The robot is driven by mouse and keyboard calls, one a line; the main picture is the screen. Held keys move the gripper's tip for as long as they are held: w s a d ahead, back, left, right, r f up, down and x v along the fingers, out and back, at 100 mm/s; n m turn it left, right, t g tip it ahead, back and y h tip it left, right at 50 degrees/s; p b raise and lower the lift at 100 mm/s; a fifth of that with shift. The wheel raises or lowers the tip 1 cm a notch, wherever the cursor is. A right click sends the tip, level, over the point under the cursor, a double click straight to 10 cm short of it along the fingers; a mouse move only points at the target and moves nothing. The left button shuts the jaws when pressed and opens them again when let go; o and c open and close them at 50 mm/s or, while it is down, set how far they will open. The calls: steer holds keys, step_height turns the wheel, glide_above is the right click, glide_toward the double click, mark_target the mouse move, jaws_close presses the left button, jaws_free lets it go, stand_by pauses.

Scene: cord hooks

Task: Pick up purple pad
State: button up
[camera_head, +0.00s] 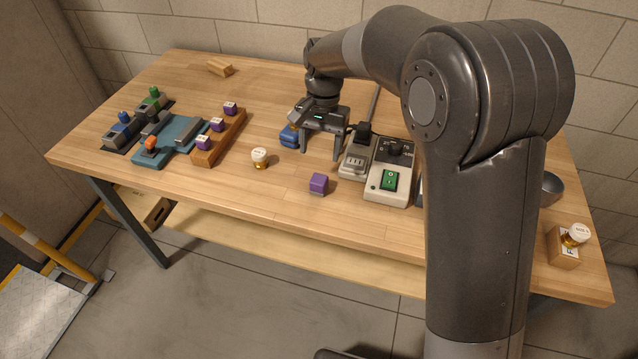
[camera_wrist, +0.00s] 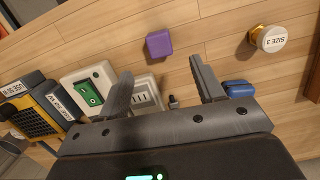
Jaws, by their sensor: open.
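The purple pad (camera_head: 318,184) is a small purple block lying alone on the wooden table, near its front edge in the head view. It also shows in the wrist view (camera_wrist: 159,44), above and between the fingertips. My gripper (camera_head: 321,156) is open and empty over the table, behind the pad in the head view. Its two fingers (camera_wrist: 158,80) point toward the pad's side in the wrist view and are apart from it. Nothing hides the pad.
A switch box with a green rocker (camera_head: 390,180) and a socket box (camera_head: 356,160) stand right of the pad. A white-capped brass knob (camera_head: 260,157) stands left. A wooden rack (camera_head: 219,140) holds purple-and-white blocks. A blue object (camera_head: 289,136) sits beside my gripper.

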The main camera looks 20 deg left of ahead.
mark_target(319, 178)
steer(key=f, duration=0.3)
steer(key=s+f, duration=0.1)
steer(key=f, duration=0.6)
steer(key=shift+s+f, duration=0.15)
steer(key=shift+f, duration=0.1)
steer(key=c, duration=1.1)
